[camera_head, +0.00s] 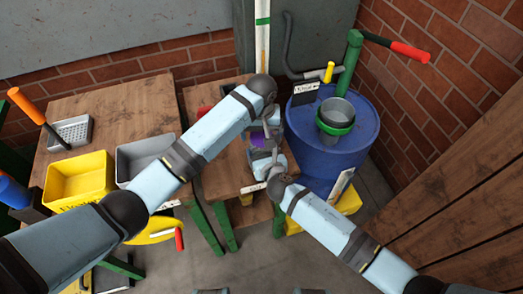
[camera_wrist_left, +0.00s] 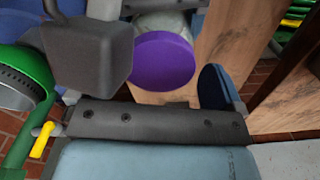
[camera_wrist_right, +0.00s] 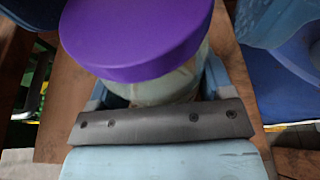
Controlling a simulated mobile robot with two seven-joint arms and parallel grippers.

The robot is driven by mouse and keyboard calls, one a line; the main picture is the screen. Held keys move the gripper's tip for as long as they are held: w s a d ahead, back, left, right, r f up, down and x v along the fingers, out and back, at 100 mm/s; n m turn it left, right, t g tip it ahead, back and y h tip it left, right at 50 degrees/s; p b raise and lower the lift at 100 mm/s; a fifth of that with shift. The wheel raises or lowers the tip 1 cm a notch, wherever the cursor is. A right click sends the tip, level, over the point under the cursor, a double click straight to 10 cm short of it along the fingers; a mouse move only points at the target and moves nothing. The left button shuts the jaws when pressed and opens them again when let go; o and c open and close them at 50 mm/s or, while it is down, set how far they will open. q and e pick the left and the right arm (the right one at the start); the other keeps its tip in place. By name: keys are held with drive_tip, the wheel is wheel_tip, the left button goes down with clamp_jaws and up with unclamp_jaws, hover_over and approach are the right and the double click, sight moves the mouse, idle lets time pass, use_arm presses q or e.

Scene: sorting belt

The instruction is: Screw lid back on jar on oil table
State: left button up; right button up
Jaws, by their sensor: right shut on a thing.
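The purple lid (camera_wrist_right: 135,38) sits on top of the clear jar (camera_wrist_right: 165,88); I cannot tell how tightly it is screwed. In the head view the lid (camera_head: 257,139) is partly hidden between my arms, over the small wooden oil table (camera_head: 218,178). My right gripper (camera_wrist_right: 158,88) is shut on the jar below the lid, with a finger on each side. My left gripper (camera_head: 268,122) is close beside the lid. In the left wrist view the lid (camera_wrist_left: 163,60) shows beyond its palm, and one blue finger stands apart at the right; the other is hidden.
A blue drum (camera_head: 335,165) with a dark green-rimmed funnel (camera_head: 336,118) and a hand pump stands close at the right. A larger table at the left holds a yellow bin (camera_head: 78,182) and a grey bin (camera_head: 140,160). Brick walls close off the back and right.

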use_arm(q)
drive_tip(key=shift+r, duration=0.1)
drive_tip(key=shift+r, duration=2.15)
drive_tip(key=shift+o, duration=0.2)
drive_tip(key=shift+w+d+r+m, duration=0.1)
drive_tip(key=shift+r+m, duration=0.05)
drive_tip(key=shift+r, duration=0.4)
drive_tip(key=shift+w+d+r+m, duration=0.1)
drive_tip(key=shift+r+m, duration=0.05)
drive_tip(key=shift+r, duration=0.75)
drive_tip(key=shift+s+a+r+m, duration=0.15)
drive_tip(key=shift+s+r+m, duration=0.1)
drive_tip(key=shift+m, duration=0.05)
